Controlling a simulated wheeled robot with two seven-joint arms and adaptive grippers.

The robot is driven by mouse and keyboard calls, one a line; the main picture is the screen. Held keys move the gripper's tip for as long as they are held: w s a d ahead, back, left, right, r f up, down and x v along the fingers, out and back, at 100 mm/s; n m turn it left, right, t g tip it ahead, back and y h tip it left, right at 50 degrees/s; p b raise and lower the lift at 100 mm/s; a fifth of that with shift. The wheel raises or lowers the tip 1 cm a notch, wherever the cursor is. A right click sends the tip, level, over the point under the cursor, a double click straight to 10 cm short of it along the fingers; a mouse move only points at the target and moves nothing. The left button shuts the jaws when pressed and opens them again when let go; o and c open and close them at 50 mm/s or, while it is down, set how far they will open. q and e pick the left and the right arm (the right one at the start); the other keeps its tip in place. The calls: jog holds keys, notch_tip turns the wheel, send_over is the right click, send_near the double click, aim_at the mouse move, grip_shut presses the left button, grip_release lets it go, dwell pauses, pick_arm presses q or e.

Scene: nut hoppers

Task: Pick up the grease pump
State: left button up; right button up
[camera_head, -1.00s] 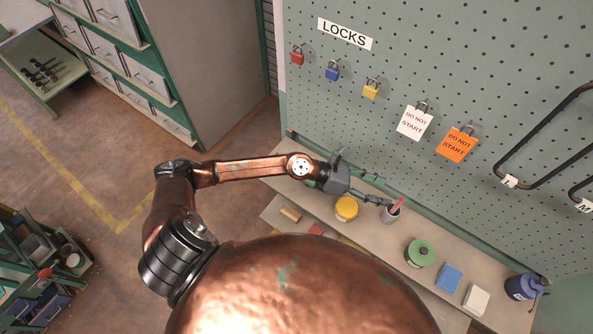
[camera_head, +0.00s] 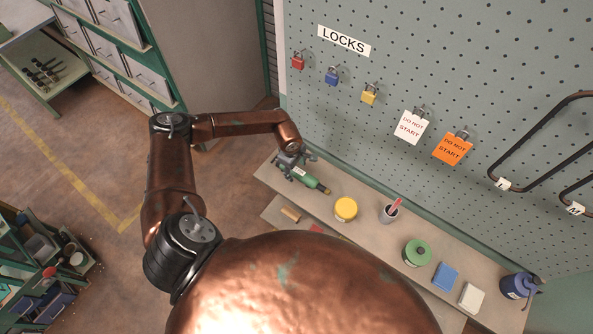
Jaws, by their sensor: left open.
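A green cylindrical tool with a yellowish tip, which looks like the grease pump (camera_head: 309,180), lies on the left part of the grey shelf (camera_head: 365,228). My left gripper (camera_head: 293,167) is open above its upper-left end and hides that end. I cannot tell whether the fingers touch it. The rest of the tool points down and to the right. My right gripper is out of view.
A yellow tin (camera_head: 346,208), a grey cup (camera_head: 388,214) with a red item, a green round tin (camera_head: 417,252), a blue block (camera_head: 446,276), a white block (camera_head: 472,297) and a blue can (camera_head: 517,286) line the shelf. Behind rises a pegboard (camera_head: 440,70) with padlocks.

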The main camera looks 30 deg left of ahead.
pick_arm(q)
jog(key=shift+w+f, duration=0.2)
jog(key=shift+f, duration=1)
jog(key=shift+c, duration=0.7)
grip_shut()
jog(key=shift+r, duration=0.1)
